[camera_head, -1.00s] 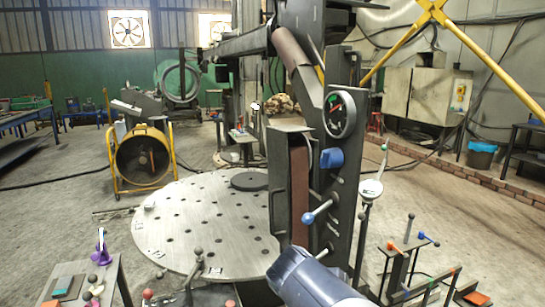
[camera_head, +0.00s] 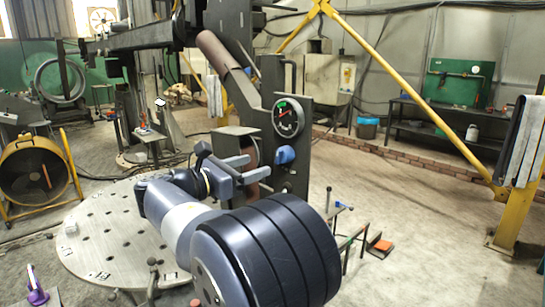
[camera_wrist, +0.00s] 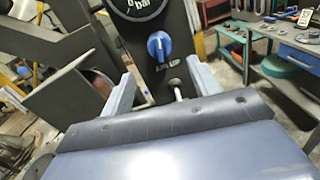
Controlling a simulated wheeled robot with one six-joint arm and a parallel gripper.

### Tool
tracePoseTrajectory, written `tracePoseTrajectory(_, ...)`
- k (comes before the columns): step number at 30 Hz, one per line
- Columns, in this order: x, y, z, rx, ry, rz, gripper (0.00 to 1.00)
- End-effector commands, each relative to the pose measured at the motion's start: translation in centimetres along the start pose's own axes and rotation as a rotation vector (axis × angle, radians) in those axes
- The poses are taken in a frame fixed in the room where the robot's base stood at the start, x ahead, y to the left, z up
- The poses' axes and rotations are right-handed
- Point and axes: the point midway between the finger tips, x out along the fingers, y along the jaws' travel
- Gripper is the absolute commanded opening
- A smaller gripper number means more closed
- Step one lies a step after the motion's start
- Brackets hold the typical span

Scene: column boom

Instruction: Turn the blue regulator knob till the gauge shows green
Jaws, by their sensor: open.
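The blue regulator knob (camera_head: 285,155) sits on the dark upright panel (camera_head: 297,172), below a round black-rimmed gauge (camera_head: 288,118). The gauge has a green patch at its upper left and a red mark on its dark face; where its needle points is too small to tell. My gripper (camera_head: 257,168) is open and empty, its fingers extending toward the panel just left of the knob. In the wrist view the knob (camera_wrist: 158,45) shows beyond and between the spread fingertips, apart from them. Only the bottom of the gauge (camera_wrist: 138,6) shows there.
A perforated round table (camera_head: 100,245) lies below my arm at left. A yellow fan (camera_head: 33,172) stands at far left. Yellow posts (camera_head: 390,75) and a low stand (camera_head: 350,240) are to the right. Open floor (camera_head: 430,220) lies right of the panel.

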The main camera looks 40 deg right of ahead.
Motion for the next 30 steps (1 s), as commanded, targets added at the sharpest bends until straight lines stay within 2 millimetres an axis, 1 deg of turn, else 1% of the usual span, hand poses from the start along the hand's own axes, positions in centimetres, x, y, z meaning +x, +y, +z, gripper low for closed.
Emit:
tracePoseTrajectory(1, 1.1, -0.1, 0.1, -0.001, 0.000, -0.004, 0.58)
tracePoseTrajectory(6, 4.4, -0.1, 0.1, 0.000, 0.001, -0.005, 0.58)
tracePoseTrajectory(9, 6.0, -0.1, 0.1, 0.001, 0.001, -0.003, 0.58)
tracePoseTrajectory(13, 7.6, 0.0, 0.0, 0.001, 0.002, -0.002, 0.58)
tracePoseTrajectory(18, 8.5, 0.0, -0.1, 0.002, 0.003, 0.001, 0.58)
tracePoseTrajectory(26, 8.6, 0.0, -0.1, 0.002, 0.003, 0.001, 0.58)
tracePoseTrajectory(30, 8.6, 0.0, -0.1, 0.002, 0.003, 0.001, 0.47)
